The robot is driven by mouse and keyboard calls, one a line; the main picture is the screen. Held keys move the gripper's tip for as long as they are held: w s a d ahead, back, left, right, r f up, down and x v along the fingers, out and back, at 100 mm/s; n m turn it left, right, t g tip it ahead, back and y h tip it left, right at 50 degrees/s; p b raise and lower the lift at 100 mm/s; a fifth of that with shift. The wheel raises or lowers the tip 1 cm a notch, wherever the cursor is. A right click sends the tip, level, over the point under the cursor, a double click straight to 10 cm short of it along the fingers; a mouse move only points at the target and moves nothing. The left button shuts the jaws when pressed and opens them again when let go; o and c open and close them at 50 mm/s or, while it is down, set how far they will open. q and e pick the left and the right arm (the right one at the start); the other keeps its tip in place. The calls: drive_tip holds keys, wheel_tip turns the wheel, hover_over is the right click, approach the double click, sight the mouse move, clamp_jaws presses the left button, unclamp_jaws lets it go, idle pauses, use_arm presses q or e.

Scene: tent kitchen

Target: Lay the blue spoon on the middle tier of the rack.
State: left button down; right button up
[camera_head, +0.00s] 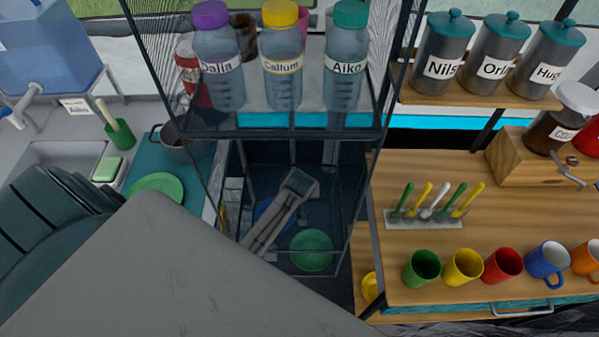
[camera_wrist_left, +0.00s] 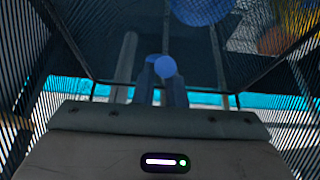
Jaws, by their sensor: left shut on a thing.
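The blue spoon (camera_wrist_left: 166,67) shows in the left wrist view as a round blue end between my left fingertips. My left gripper (camera_wrist_left: 160,88) is shut on it. Dark mesh sides of the rack stand left and right of the gripper, and a cyan edge crosses behind the fingers. In the head view the black wire rack (camera_head: 375,150) stands in the middle, bottles on its upper tier. A grey jointed part inside it, below that tier, looks like my left arm; its fingers and the spoon cannot be made out there. Whether the spoon touches a tier cannot be told. My right gripper is not in view.
Three labelled bottles (camera_head: 283,80) stand on the upper tier. A green round dish (camera_head: 312,250) shows low in the rack. Right is a wooden counter (camera_head: 420,170) with several mugs (camera_head: 463,266) and small spoons (camera_head: 437,203). Left is a sink (camera_head: 60,155).

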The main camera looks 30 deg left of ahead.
use_arm(q)
drive_tip(key=shift+f, duration=0.25)
drive_tip(key=c, duration=1.5)
unclamp_jaws()
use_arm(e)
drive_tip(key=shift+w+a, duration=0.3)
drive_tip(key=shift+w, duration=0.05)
use_arm(q)
drive_tip(key=shift+r, duration=0.2)
drive_tip(key=b+v, duration=0.1)
drive_tip(key=v, duration=0.9)
drive_tip(key=shift+r, duration=0.1)
drive_tip(key=shift+b+v, duration=0.3)
drive_tip(key=shift+v, duration=0.55)
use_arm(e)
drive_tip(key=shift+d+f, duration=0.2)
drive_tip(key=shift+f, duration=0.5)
